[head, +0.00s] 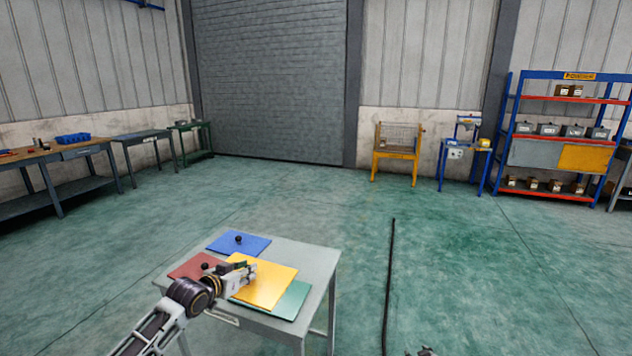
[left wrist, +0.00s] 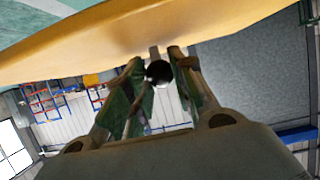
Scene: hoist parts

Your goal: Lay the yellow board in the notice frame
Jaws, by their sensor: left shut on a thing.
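The yellow board (head: 275,284) is over the small grey table (head: 318,262) in the head view. My left gripper (head: 244,271) is shut on it. In the left wrist view the board (left wrist: 130,38) spans the top, and the fingers (left wrist: 160,75) close around its round black knob (left wrist: 159,72). The board overlaps the green board (head: 291,301) in the picture; I cannot tell whether they touch. A small part of what looks like my right gripper (head: 424,351) shows at the bottom edge, its fingers unclear. I cannot make out a notice frame.
A blue board (head: 255,247) with a black knob and a red board (head: 186,270) lie on the table. A dark cable or strip (head: 390,280) runs along the floor to the right. Workbenches (head: 60,155) stand left, a blue shelf rack (head: 560,130) far right.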

